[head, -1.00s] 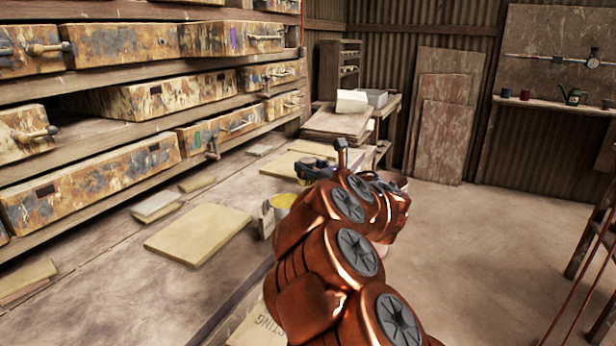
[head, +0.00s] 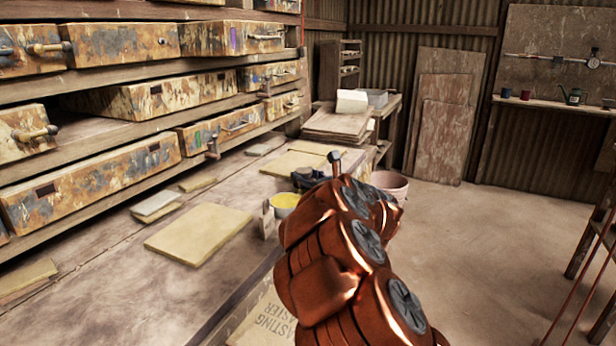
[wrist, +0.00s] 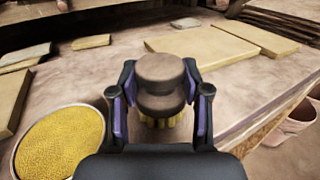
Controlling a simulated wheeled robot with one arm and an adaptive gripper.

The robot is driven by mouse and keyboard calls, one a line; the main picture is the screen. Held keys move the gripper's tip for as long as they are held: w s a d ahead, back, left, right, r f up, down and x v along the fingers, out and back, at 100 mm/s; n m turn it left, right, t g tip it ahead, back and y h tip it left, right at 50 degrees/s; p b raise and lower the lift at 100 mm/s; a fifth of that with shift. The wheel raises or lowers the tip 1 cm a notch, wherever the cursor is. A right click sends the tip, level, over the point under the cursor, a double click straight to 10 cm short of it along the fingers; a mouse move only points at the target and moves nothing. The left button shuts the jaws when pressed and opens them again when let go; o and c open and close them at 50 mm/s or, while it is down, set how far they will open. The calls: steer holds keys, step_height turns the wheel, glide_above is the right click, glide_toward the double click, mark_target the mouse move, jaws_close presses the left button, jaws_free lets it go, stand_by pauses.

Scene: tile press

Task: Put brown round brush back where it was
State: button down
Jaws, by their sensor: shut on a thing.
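The brown round brush (wrist: 160,85) is between the two fingers of my gripper (wrist: 160,105) in the wrist view. Its round wooden handle is up and its yellow bristles show below. My gripper is shut on it, over or near the bench top; I cannot tell whether the bristles touch the bench. In the head view my gripper (head: 318,178) is at the bench's right edge, partly behind my arm, and the brush's handle shows as a small brown knob (head: 335,157) above it.
A tub of yellow material (head: 284,202) stands beside my gripper; it is also at lower left in the wrist view (wrist: 60,142). Flat yellowish boards (head: 198,235) lie on the bench (head: 110,265). Drawers (head: 90,185) line the left. A pinkish bucket (head: 390,186) stands beyond the bench edge.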

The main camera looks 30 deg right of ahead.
steer(key=shift+f, duration=0.15)
steer(key=c, duration=0.5)
jaws_free()
steer(key=shift+c, duration=0.2)
steer(key=shift+r, duration=0.3)
steer(key=s, duration=1.2)
steer(key=shift+d+f, duration=0.15)
steer(key=shift+d, duration=0.25)
